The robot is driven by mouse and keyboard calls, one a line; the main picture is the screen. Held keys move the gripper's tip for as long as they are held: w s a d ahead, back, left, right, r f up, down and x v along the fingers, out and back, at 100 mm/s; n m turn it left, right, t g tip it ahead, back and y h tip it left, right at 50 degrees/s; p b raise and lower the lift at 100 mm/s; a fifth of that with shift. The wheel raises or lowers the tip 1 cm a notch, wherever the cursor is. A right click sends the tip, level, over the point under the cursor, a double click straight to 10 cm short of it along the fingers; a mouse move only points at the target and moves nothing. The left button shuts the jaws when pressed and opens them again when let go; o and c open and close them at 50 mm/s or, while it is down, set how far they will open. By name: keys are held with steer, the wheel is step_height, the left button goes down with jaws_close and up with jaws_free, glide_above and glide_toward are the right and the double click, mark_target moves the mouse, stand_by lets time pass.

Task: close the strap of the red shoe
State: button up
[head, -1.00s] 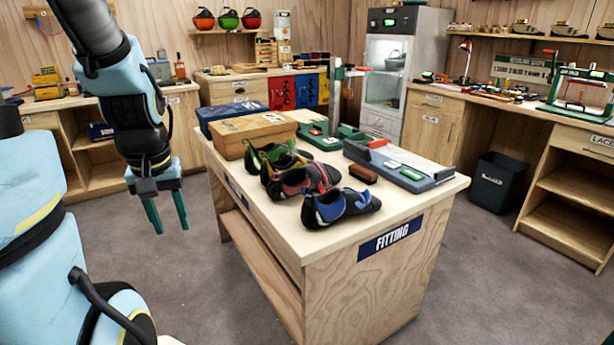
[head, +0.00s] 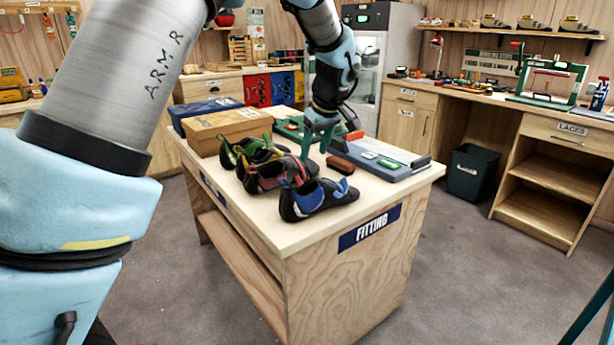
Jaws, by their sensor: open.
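The red shoe (head: 264,179), red and dark grey, stands on the fitting table in the head view. It is between a green shoe (head: 232,154) behind it and a blue shoe (head: 319,197) in front. Its strap is too small to make out, so I cannot tell how it lies. My gripper (head: 316,147) is open, with its green fingers pointing down over the table, behind and to the right of the red shoe. It appears empty, and I cannot tell its exact height.
A brown brush-like block (head: 340,165) and a grey-blue measuring device (head: 380,157) lie to the right of the shoes. A cardboard box (head: 228,130) and a blue box (head: 205,112) stand at the back left. The table's front strip (head: 290,240) is bare.

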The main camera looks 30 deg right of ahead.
steer(key=p+x, duration=0.2)
steer(key=x, duration=0.8)
steer(key=shift+a, duration=0.1)
steer(key=shift+c, duration=0.4)
steer(key=shift+r, duration=0.1)
jaws_close()
stand_by(0.6)
